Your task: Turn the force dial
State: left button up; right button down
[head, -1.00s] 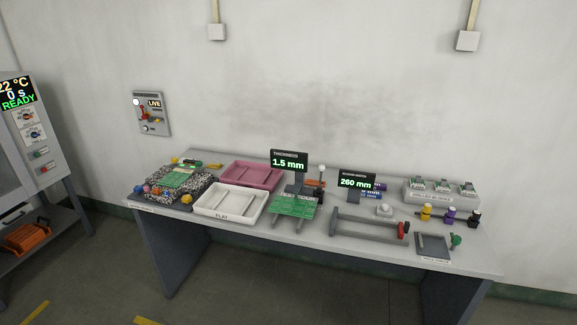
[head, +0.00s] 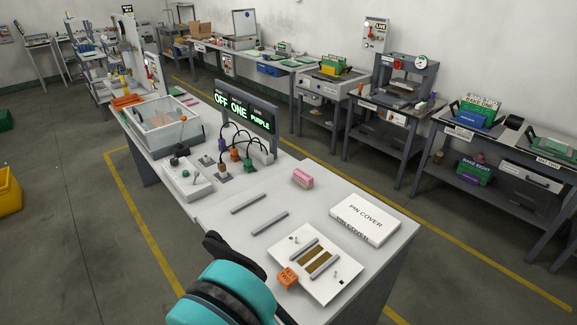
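I cannot make out a thing clearly marked as the force dial. A small round white dial-like disc (head: 421,62) is on the right side of a dark grey frame machine (head: 408,72) at the back right; its marking is too small to read. A teal and black link of my own arm (head: 232,290) shows at the bottom, in front of the near bench. Neither of my grippers is in view.
The near bench (head: 330,192) carries a display (head: 245,107) reading OFF, ONE, PURPLE, a clear-lidded box (head: 165,127), a pin cover box (head: 365,218) and a white board (head: 315,264). Other benches line the wall. Floor is free at left and between the benches.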

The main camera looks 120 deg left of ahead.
aim_at(174, 161)
jog(key=u, duration=4.7)
jog(key=z, duration=0.5)
jog(key=i+j+z, duration=0.15)
jog(key=z, duration=0.25)
jog(key=i+j+z, duration=0.15)
jog(key=j+z, duration=0.25)
jog(key=i+j+z, duration=0.1)
jog(key=j+z, duration=0.15)
jog(key=z, duration=0.15)
jog(key=i+j+z, duration=0.15)
jog(key=j+z, duration=0.15)
jog(key=j, duration=1.5)
jog(key=j+z, duration=0.3)
jog(key=j, duration=1.55)
